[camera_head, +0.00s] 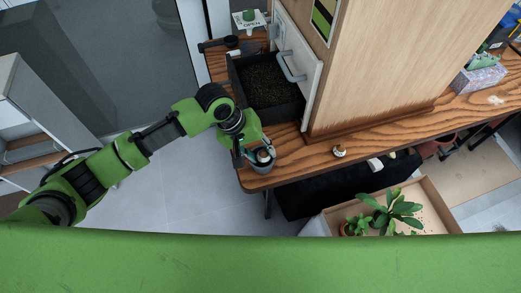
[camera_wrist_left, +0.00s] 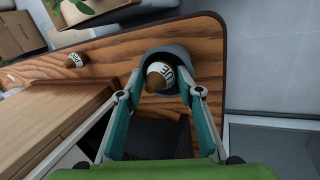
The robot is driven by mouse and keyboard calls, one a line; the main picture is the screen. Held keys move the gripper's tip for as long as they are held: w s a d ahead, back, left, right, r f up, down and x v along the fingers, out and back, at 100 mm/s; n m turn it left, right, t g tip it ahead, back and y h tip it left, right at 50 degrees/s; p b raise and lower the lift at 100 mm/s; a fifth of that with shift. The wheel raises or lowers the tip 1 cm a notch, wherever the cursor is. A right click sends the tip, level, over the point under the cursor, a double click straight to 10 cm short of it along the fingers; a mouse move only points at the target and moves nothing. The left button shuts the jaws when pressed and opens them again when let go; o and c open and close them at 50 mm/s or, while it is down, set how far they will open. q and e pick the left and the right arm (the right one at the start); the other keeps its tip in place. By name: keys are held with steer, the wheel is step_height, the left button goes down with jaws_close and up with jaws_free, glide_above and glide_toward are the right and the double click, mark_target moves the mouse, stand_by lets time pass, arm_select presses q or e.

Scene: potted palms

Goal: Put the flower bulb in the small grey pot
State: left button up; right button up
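The small grey pot (camera_head: 262,168) stands at the near left corner of the wooden table; it also shows in the left wrist view (camera_wrist_left: 178,50). A brown and white flower bulb with a dark label (camera_wrist_left: 161,77) is at the pot's mouth, inside its rim; it shows small in the head view (camera_head: 263,156). My left gripper (camera_wrist_left: 158,72) is over the pot, its two teal fingers apart on either side of the bulb, with a gap visible at the left. How deep the bulb sits is hidden. My right gripper is out of view.
Another bulb (camera_head: 339,151) lies on the table's front edge, right of the pot. A dark soil tray (camera_head: 268,85) stands behind the pot, beside a wooden cabinet (camera_head: 385,65). A cardboard box (camera_head: 440,212) with potted plants is below the table edge.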

arm_select(q)
steer(key=shift+r, duration=0.15)
steer(key=shift+r+b, duration=0.3)
steer(key=shift+r, duration=0.1)
steer(key=v, duration=1.2)
steer(key=shift+r, duration=0.1)
steer(key=shift+d, duration=0.1)
stand_by(0.7)
